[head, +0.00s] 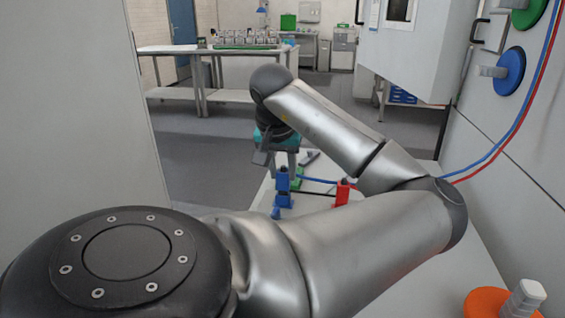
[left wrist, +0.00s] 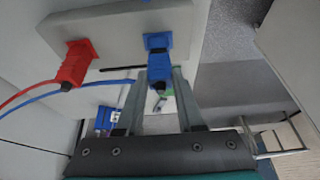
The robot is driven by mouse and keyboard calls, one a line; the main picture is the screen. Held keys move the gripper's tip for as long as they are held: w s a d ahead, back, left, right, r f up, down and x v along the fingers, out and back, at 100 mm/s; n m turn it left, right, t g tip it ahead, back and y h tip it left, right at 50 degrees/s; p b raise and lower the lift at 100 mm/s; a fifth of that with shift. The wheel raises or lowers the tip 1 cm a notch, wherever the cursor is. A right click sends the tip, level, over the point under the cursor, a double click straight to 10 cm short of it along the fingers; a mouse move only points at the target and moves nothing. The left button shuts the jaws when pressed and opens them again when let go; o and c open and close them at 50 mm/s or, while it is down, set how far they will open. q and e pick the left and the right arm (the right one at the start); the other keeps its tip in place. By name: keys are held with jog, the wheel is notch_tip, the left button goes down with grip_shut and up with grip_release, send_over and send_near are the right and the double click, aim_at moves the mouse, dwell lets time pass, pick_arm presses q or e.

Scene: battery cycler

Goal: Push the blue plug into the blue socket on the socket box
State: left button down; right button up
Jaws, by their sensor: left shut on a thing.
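In the left wrist view the socket box (left wrist: 120,28) is a pale slab across the top. A blue plug (left wrist: 158,66) sits between the fingertips of my left gripper (left wrist: 160,76), which is shut on it. The plug lines up with the blue socket (left wrist: 157,40) at the box's edge and seems to meet it; how deep it sits I cannot tell. In the head view my left gripper (head: 283,163) points down over blue parts (head: 283,184), where plug and socket are hard to tell apart. My right gripper is not in view.
A red plug (left wrist: 77,65) with a red cable is at the box beside the blue one; it also shows in the head view (head: 342,191). A blue cable (head: 318,181) runs right. An orange disc (head: 483,303) with a pale handle lies front right. A wall cabinet (head: 420,50) stands behind.

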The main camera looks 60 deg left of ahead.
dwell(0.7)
pick_arm(q)
jog(key=shift+p, duration=0.5)
jog(key=shift+f+b, duration=0.3)
jog(key=shift+f, duration=0.45)
jog(key=shift+c, duration=2.2)
grip_release()
jog(key=shift+r, duration=0.1)
jog(key=p+v, duration=0.6)
jog(key=v, duration=0.9)
jog(key=shift+r, duration=0.1)
